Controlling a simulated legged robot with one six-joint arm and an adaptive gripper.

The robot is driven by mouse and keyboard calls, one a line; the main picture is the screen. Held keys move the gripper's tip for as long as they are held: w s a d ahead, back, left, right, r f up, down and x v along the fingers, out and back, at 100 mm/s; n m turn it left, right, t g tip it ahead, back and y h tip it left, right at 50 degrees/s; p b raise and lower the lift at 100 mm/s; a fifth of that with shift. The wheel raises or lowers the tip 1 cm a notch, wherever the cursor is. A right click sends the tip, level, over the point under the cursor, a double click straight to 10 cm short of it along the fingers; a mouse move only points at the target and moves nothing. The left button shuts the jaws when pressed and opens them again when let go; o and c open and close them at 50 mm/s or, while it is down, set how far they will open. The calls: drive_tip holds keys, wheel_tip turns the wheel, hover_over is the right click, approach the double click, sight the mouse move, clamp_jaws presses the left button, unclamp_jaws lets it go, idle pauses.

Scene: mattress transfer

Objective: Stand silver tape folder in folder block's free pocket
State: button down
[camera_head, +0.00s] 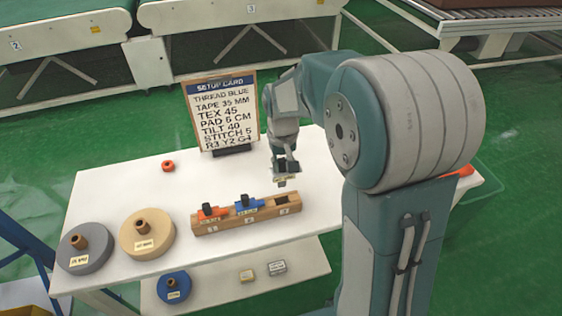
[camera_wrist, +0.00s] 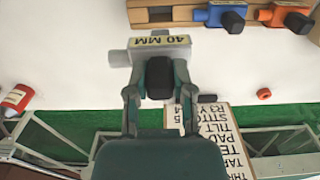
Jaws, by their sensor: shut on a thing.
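The silver tape folder (camera_wrist: 178,53), with a "40 MM" label and a black knob, is gripped by the knob in my gripper (camera_wrist: 160,95). In the head view my gripper (camera_head: 285,163) holds the silver folder (camera_head: 284,180) above the table, behind the right end of the wooden folder block (camera_head: 265,221). The block's right pocket (camera_head: 283,203) is empty; it also shows in the wrist view (camera_wrist: 160,14). An orange folder (camera_head: 211,212) stands in the left pocket and a blue folder (camera_head: 246,207) in the middle one. The silver folder appears clear of the block.
A setup card (camera_head: 222,112) stands at the table's back edge. A grey roll (camera_head: 97,256) and a beige roll (camera_head: 160,246) lie at the left. An orange ring (camera_head: 168,165) lies behind. A lower shelf (camera_head: 215,295) in front holds a blue roll and small blocks.

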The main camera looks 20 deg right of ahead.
sight(282, 171)
drive_tip(key=shift+f, duration=2.8)
drive_tip(key=shift+f, duration=2.75)
drive_tip(key=shift+c, duration=2)
unclamp_jaws()
drive_tip(key=shift+r, duration=0.1)
wheel_tip(282, 171, up, 11)
drive_tip(key=shift+r, duration=0.35)
